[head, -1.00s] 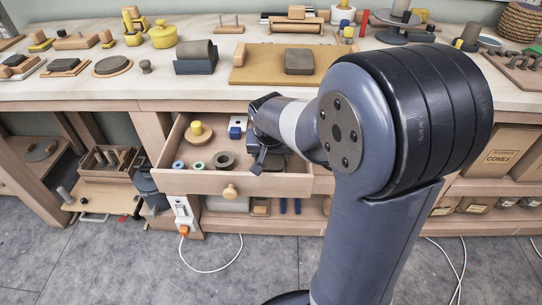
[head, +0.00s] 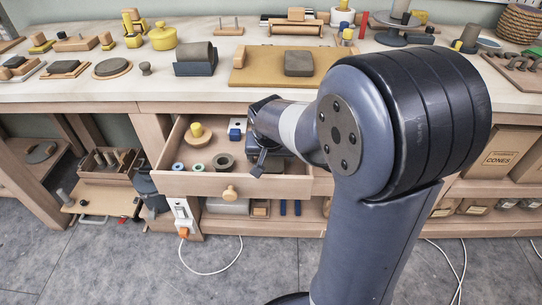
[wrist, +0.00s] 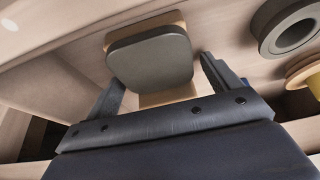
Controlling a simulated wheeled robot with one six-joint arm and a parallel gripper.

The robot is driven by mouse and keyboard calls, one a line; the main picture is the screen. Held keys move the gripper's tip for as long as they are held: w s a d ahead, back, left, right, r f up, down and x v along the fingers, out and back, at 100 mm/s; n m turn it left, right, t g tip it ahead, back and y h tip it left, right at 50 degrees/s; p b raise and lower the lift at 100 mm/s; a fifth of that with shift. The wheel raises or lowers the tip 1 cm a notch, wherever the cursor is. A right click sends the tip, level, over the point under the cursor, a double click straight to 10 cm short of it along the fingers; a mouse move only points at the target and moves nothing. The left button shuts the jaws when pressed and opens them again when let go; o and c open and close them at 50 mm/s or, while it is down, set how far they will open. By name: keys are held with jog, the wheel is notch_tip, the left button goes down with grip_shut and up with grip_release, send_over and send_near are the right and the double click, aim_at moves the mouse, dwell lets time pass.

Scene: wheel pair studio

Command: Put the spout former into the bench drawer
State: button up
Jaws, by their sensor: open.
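The bench drawer (head: 215,185) is pulled open. My gripper (head: 262,162) is down at its right part and hides what lies under it in the head view. In the wrist view, my gripper (wrist: 160,75) is open around a dark grey rounded-square piece with wood under it (wrist: 150,58). This piece sits in the drawer, between the two fingers, with gaps visible at the sides. It seems to be the spout former, but I cannot be sure. The fingers do not visibly press on it.
The drawer also holds a yellow-knobbed wooden disc (head: 196,133), a blue-and-white block (head: 237,128) and several rings, one dark (head: 224,162). The worktop (head: 120,90) above is crowded with tools. A wooden tray (head: 108,165) stands on a low shelf to the left.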

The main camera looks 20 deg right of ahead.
jog(key=p+v, duration=0.2)
jog(key=v, duration=1)
jog(key=shift+c, duration=0.6)
